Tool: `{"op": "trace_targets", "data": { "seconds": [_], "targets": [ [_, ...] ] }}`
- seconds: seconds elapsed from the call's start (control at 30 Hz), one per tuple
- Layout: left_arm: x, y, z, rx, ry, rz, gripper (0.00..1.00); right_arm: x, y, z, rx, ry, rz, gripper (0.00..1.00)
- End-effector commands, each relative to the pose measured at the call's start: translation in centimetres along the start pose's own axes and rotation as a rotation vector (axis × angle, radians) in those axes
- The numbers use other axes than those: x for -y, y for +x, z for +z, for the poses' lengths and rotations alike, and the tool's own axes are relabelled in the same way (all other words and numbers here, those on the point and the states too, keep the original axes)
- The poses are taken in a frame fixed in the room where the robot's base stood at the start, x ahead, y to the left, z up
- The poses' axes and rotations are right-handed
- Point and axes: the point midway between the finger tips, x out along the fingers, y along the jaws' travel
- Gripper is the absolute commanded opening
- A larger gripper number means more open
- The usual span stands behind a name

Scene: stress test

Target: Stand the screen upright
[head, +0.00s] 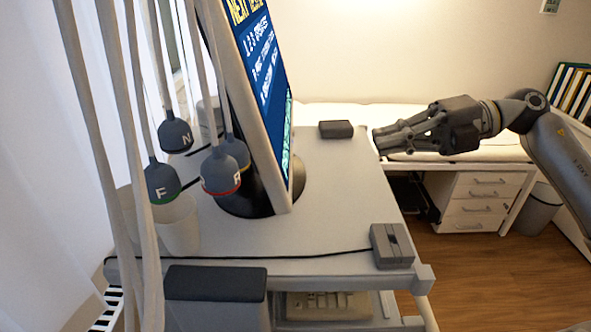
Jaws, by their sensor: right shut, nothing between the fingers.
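The screen (265,75) stands on its round dark base (240,200) on the grey cart top (345,190). I see it at a steep angle from its side, with its blue display facing right. Its edge slants in the picture; I cannot tell whether it is fully upright or a little tilted. My right gripper (379,139) is shut and empty. It comes in from the right, near the cart top's right edge, apart from the screen. My left gripper is not in view.
Hanging leads with lettered grey bulbs (162,182) are left of the screen, near a pale cup (180,225). A small dark box (336,129) and a grey box with a cable (392,245) lie on the cart. A desk with drawers (478,200) stands behind.

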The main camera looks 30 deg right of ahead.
Motion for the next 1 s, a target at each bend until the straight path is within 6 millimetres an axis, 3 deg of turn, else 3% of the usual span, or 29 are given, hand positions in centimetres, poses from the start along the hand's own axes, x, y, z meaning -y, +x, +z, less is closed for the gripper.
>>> {"op": "trace_targets", "data": {
  "seconds": [0.5, 1.0],
  "targets": [
    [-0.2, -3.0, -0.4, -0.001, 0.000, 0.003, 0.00, -0.3, 7.1, -0.2, -0.005, -0.002, -0.005, 0.00],
    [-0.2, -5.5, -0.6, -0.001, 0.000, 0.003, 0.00, -0.5, 10.8, -0.1, -0.001, -0.002, 0.003, 0.00]
  ]
}}
